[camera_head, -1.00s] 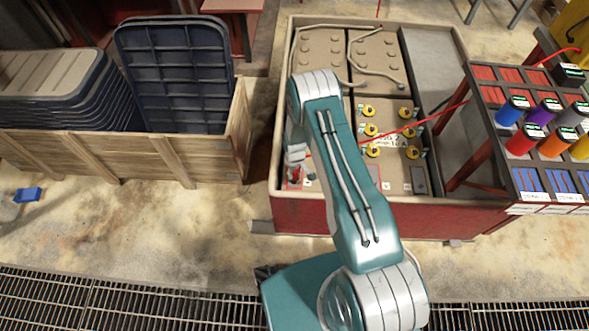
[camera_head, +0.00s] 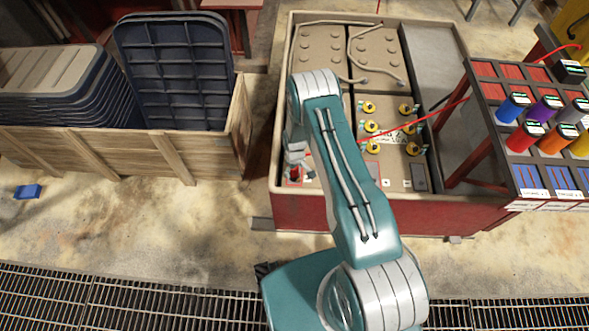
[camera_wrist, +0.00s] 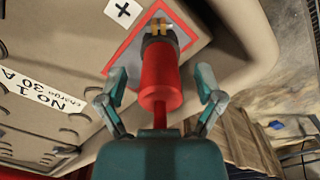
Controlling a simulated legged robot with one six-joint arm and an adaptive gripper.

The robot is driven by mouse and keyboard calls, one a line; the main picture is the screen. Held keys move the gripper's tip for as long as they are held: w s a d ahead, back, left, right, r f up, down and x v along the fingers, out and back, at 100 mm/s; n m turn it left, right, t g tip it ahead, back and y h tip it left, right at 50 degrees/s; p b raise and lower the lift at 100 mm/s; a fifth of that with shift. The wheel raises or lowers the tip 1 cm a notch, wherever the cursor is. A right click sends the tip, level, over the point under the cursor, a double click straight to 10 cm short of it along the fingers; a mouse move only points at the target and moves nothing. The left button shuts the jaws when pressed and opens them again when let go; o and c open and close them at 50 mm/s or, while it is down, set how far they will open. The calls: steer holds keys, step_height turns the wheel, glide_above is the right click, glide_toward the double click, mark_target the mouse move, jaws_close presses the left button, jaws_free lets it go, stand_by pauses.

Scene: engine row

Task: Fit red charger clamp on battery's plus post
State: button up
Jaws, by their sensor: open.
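The red charger clamp (camera_wrist: 160,78) is a red cylinder with a dark collar and brass-coloured parts at its far end. In the wrist view it lies between the two fingers of my gripper (camera_wrist: 162,92), which stand apart with a visible gap on each side. The clamp's far end is over a red-outlined grey square (camera_wrist: 186,48) beside a plus label (camera_wrist: 123,10) on the tan battery top (camera_wrist: 50,50). The post is hidden, so I cannot tell how the clamp sits on it. In the head view my gripper (camera_head: 296,163) is at the battery box's near left corner.
A label reading "NO 1 charge 30 A" (camera_wrist: 42,97) lies on the battery top. The red-sided box (camera_head: 400,213) has a raised rim. A wooden crate (camera_head: 120,155) stands left; a rack with coloured spools (camera_head: 485,125) stands right. A red cable (camera_head: 425,118) crosses the box.

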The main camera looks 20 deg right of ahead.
step_height(320, 180, up, 12)
steer(key=shift+f, duration=0.1)
stand_by(0.5)
stand_by(0.5)
steer(key=s+r+m+t, duration=0.1)
steer(key=s+r, duration=0.1)
steer(key=r, duration=1.3)
steer(key=s+r+m+t, duration=0.1)
steer(key=s+r+t, duration=0.1)
steer(key=r, duration=1.4)
steer(key=s+r+m+t, duration=0.1)
steer(key=s+r, duration=0.6)
steer(key=s, duration=0.4)
steer(key=s+r+m+t, duration=0.1)
steer(key=s+r+m, duration=0.1)
steer(key=s+r, duration=0.6)
steer(key=s, duration=0.4)
steer(key=shift+s+t, duration=0.2)
steer(key=shift+t, duration=0.1)
